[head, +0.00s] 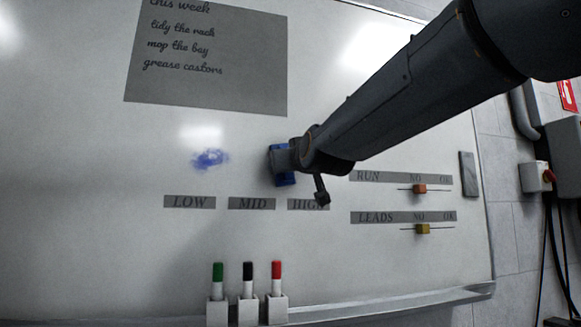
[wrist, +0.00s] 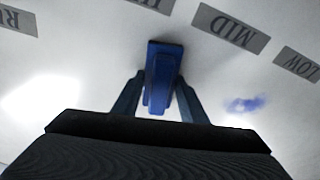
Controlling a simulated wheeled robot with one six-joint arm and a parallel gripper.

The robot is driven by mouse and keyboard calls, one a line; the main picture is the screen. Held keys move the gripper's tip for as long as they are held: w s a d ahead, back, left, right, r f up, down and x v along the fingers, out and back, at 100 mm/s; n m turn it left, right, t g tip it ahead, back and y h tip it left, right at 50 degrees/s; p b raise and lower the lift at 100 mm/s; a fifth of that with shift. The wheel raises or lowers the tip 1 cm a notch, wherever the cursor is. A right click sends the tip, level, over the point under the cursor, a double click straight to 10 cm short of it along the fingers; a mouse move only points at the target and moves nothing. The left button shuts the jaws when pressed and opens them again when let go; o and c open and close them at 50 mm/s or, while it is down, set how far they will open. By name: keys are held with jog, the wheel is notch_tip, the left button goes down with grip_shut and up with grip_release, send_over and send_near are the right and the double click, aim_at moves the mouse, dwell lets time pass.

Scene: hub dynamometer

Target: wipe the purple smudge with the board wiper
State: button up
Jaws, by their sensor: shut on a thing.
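The purple smudge (head: 210,158) is a small blue-violet smear on the whiteboard (head: 90,190), above the LOW and MID labels. It also shows in the wrist view (wrist: 246,104), to the right of my gripper. The board wiper (head: 282,166) is a blue block, to the right of the smudge in the head view and apart from it. My gripper (wrist: 158,92) is shut on the wiper (wrist: 166,50), with a finger on each side. I cannot tell whether the wiper's face touches the board. My arm hides part of the wiper in the head view.
A grey note (head: 208,85) is above the smudge. The LOW (head: 189,202), MID (head: 252,204) and HIGH labels are below. Green, black and red markers (head: 248,280) stand in white holders at the bottom. Orange (head: 419,188) and yellow (head: 422,229) sliders are at the right. Board around the smudge is clear.

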jog(key=v, duration=0.6)
jog(key=shift+r+p, duration=0.4)
jog(key=shift+s, duration=0.15)
jog(key=shift+p+v, duration=1.45)
jog(key=shift+p, duration=1)
